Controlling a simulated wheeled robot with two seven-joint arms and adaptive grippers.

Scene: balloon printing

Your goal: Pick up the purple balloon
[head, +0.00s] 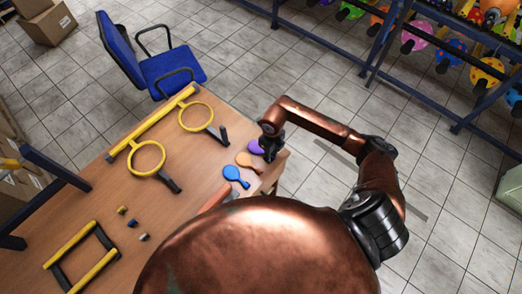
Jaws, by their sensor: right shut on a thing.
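The purple balloon (255,147) lies flat near the right edge of the wooden table. My right gripper (268,153) is at its right end, shut on it; the fingertips are small and partly hidden by the gripper body. An orange balloon (247,161) and a blue balloon (235,176) lie just nearer to me in the same row. My left gripper is not in view.
The table (205,150) bears yellow ring frames (147,158), a yellow square frame (82,258) and several small blocks (132,223). A blue chair (170,70) stands behind it. Racks of colourful balloons (455,50) stand at the upper right. Tiled floor is free between.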

